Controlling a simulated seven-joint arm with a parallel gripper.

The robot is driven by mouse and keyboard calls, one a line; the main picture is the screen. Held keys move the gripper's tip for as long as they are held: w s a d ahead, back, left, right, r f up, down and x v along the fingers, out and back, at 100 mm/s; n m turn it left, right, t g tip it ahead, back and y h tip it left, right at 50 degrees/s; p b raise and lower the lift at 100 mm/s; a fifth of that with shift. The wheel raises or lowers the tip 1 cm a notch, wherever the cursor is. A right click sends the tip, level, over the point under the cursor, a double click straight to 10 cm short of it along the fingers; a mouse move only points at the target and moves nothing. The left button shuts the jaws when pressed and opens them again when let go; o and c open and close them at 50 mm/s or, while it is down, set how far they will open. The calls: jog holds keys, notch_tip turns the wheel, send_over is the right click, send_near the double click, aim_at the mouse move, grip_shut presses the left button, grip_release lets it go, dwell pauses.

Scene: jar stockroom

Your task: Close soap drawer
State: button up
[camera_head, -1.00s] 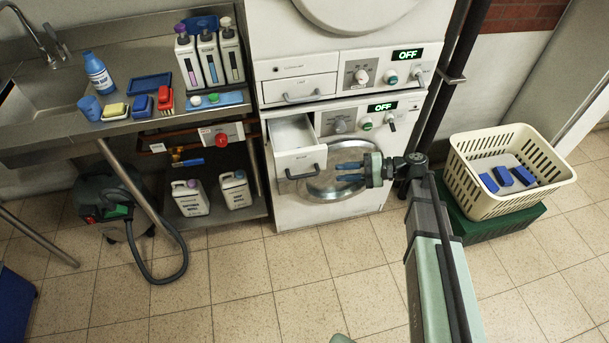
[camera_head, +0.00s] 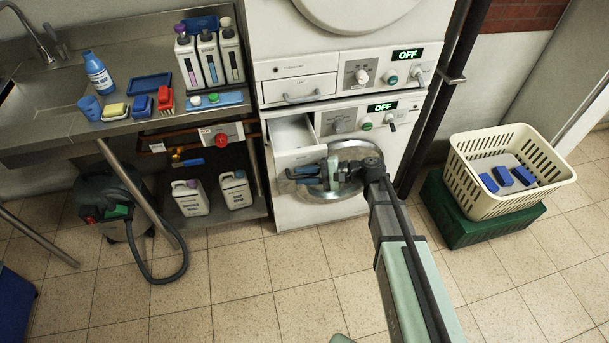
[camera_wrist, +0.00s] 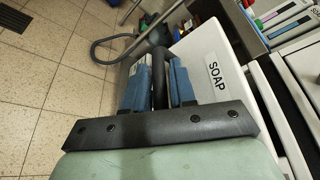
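The soap drawer (camera_head: 295,160) juts out of the upper left of the lower white machine, with its hollow top showing. Its white front bears a SOAP label in the wrist view (camera_wrist: 214,72). The dark drawer handle (camera_wrist: 159,72) lies between the two blue fingers of my gripper (camera_wrist: 160,88). In the head view, my gripper (camera_head: 306,174) is at the drawer front and covers most of the handle. The gap between fingers and handle is very small, and I cannot tell whether they press on it.
The round door (camera_head: 332,193) of the lower machine is behind my gripper. Another closed drawer (camera_head: 299,88) is in the upper machine. A shelf with two white jugs (camera_head: 190,197) stands left. A cream basket (camera_head: 487,204) on a green crate (camera_head: 450,222) stands right.

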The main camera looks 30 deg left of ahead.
jog(key=shift+c, duration=0.5)
grip_shut()
